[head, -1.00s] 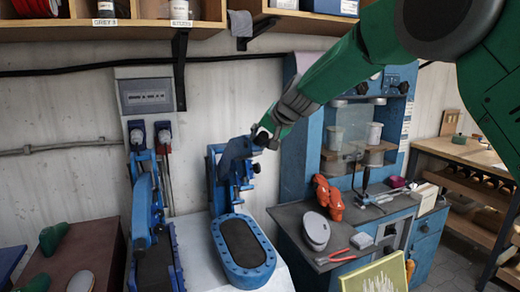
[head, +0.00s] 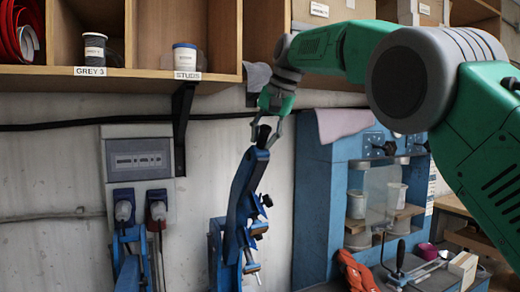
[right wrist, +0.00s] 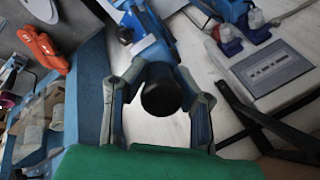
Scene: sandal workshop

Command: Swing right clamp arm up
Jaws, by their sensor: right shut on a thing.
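The right clamp arm (head: 240,192) is a blue bar that stands steeply up, leaning a little right at its top, with small black knobs on its right side. My right gripper (head: 264,132) is at its top end, shut on the black handle. In the right wrist view, the gripper's fingers (right wrist: 160,78) sit on both sides of the round black handle end (right wrist: 161,97), and the blue clamp arm (right wrist: 155,35) runs away beyond it. The clamp's base is below the head view. My left gripper is not in view.
A wooden shelf (head: 150,78) with spools hangs close to the left of my right gripper, with a black bracket (head: 183,125) beneath. The left clamp (head: 130,258) stands below a grey wall box (head: 139,160). A blue cabinet (head: 312,205) with an orange item (head: 355,270) is at right.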

